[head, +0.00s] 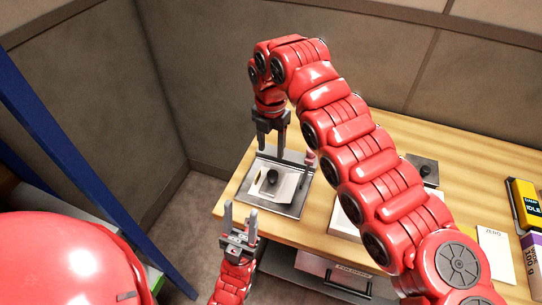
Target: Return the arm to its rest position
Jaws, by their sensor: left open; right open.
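My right arm, red and segmented, reaches from the lower right up and over the wooden table. Its gripper (271,152) points down with its two dark fingers apart and nothing between them. It is over the metal tray (292,208), which holds a white sheet or pad (286,190) with a black knob (272,177) on it. I cannot tell whether the fingers touch anything there. My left gripper (240,213) is low in the view, in front of the table's near left edge. Its fingers point up, open and empty.
The wooden table (232,197) runs to the right. On it are a dark plate with a knob (424,170), a white card (494,254), and a yellow device (525,205). A drawer unit (330,268) is below. A blue post (75,150) stands left; grey walls are behind.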

